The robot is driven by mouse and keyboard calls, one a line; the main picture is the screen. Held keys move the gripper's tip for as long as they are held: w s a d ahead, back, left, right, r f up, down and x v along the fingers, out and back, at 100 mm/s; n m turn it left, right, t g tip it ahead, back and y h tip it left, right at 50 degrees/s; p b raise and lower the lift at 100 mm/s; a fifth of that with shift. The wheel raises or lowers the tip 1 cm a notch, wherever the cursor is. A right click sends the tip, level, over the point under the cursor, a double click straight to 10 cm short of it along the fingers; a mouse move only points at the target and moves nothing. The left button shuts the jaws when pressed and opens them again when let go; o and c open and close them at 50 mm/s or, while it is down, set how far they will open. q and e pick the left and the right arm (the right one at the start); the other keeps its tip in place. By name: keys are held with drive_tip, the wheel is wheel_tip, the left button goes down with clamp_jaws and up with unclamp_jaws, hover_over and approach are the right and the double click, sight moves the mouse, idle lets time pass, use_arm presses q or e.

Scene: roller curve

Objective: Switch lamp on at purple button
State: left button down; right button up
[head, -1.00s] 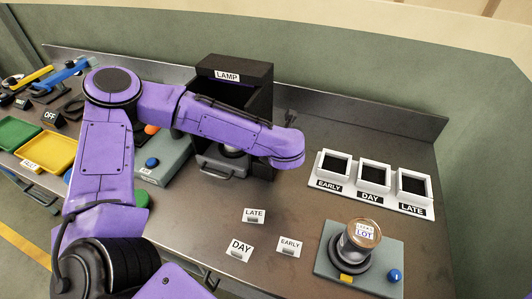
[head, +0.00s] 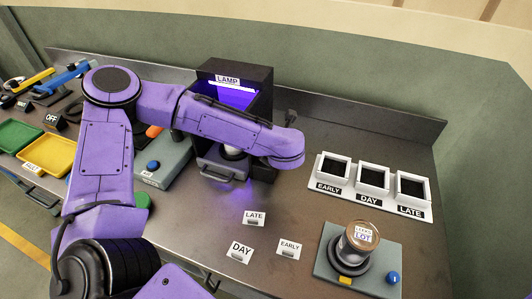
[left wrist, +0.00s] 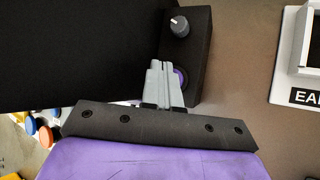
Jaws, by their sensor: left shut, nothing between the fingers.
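The black lamp box (head: 262,76) stands at the back of the bench with a LAMP label, and a purple light glows inside it. In the left wrist view, the purple button (left wrist: 181,77) sits on a black housing (left wrist: 200,55) below a grey knob (left wrist: 180,26). My left gripper (left wrist: 157,66) is shut and empty, with its tips at the button and partly covering it. I cannot tell whether they touch it. In the head view my left arm hides the button and the left gripper. The right gripper is in neither view.
Three white trays (head: 368,193) labelled EARLY, DAY and LATE stand at the right. A jar (head: 357,240) marked LOT sits on a grey-green base (head: 387,284) in front. Small LATE (head: 254,219), DAY (head: 239,252) and EARLY (head: 289,249) cards lie mid-bench.

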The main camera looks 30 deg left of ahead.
use_arm(q)
wheel_tip(320, 180, up, 6)
drive_tip(key=p, duration=0.4)
drive_tip(key=shift+p, duration=0.3)
